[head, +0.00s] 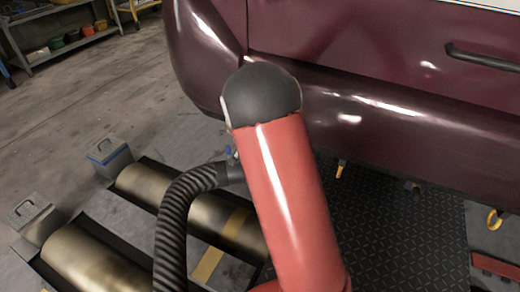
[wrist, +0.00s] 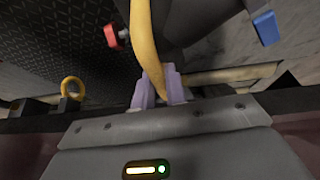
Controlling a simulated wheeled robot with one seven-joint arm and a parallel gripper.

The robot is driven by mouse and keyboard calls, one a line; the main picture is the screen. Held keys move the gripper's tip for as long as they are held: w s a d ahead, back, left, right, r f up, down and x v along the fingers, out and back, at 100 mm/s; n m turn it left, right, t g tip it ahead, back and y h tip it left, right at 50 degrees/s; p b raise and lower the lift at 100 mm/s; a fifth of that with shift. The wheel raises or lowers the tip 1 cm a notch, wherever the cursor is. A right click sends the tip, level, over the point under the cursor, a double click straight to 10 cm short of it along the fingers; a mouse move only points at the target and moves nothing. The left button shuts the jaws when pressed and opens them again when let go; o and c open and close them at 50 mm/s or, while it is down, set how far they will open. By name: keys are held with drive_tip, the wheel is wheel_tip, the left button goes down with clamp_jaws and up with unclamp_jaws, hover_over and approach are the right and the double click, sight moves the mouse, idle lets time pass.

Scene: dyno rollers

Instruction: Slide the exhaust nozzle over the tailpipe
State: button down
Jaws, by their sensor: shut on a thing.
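In the head view, a ribbed black hose (head: 176,215) rises to a dark collar (head: 236,172) with a blue clip (head: 229,152), beside my red arm link. The link hides my gripper and most of the nozzle there. In the wrist view, my gripper (wrist: 162,88) has its lavender fingers shut on the yellow handle (wrist: 145,40) of the dark exhaust nozzle (wrist: 195,22). A short dark pipe end (head: 412,187), apparently the tailpipe, shows under the maroon bumper, right of my arm and apart from the hose. I cannot make out the nozzle's mouth.
The maroon car (head: 370,110) overhangs the work area. A yellow hook (head: 341,170) and a yellow ring (head: 493,220) hang under its bumper. Floor rollers (head: 95,258) lie at left. Diamond plate (head: 400,250) is clear below the bumper. Shelves (head: 72,40) stand far back left.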

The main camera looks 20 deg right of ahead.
drive_tip(key=c, duration=1.3)
unclamp_jaws()
drive_tip(key=shift+c, duration=0.2)
drive_tip(key=shift+s+f, duration=0.1)
